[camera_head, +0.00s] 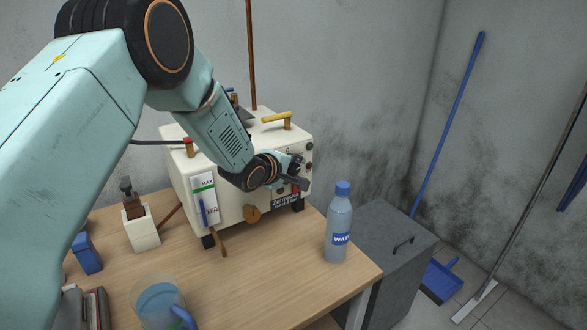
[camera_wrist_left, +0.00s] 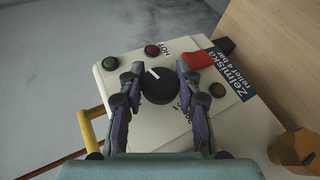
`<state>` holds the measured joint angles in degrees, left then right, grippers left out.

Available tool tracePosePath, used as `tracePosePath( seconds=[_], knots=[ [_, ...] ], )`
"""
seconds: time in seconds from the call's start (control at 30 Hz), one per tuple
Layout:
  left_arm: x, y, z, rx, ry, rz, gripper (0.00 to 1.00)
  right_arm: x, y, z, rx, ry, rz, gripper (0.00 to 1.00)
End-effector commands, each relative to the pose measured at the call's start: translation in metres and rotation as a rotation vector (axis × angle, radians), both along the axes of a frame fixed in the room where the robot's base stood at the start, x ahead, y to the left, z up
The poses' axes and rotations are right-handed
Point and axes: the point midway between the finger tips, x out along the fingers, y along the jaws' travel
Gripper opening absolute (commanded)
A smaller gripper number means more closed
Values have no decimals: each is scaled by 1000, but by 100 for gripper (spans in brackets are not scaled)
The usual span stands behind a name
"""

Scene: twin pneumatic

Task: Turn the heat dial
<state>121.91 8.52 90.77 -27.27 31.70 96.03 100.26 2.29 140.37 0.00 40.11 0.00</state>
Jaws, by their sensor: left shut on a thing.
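The heat dial (camera_wrist_left: 158,87) is a round black knob with a white pointer mark, on the white panel of the machine (camera_head: 240,185). In the left wrist view the mark points to the upper left, and part of a "HOT" label shows to the upper right. My left gripper (camera_wrist_left: 160,70) is shut on the dial, one finger on each side. In the head view the left gripper (camera_head: 294,176) is at the machine's right-hand face and the dial is mostly hidden by it. My right gripper is in neither view.
Beside the dial are a green button (camera_wrist_left: 110,62), a red button (camera_wrist_left: 152,50) and a red knob (camera_wrist_left: 197,59). A water bottle (camera_head: 338,225) stands near the table's (camera_head: 270,270) right edge. A glass jug (camera_head: 158,300) is at the front. A grey cabinet (camera_head: 385,250) stands right.

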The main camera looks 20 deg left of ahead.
Motion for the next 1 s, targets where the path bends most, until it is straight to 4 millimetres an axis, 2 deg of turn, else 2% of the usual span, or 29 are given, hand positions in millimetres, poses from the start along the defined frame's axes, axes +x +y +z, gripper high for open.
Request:
tracePosePath(
  seconds=[0.03, 0.1, 0.13, 0.37, 0.77, 1.0],
  knots=[
    [-4, -3, -8, 5, 17, -7, 2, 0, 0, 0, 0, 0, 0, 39],
    [-4, -3, -8, 5, 17, -7, 2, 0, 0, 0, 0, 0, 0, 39],
    [-4, -3, -8, 4, 17, -7, 36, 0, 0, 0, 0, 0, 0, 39],
    [-3, -2, -5, 3, 12, -4, 56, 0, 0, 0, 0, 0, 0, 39],
    [-6, 1, 1, 0, 5, 0, 56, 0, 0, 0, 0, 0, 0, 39],
    [-34, 7, 17, -3, 5, 2, 56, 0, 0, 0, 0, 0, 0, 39]
  ],
)
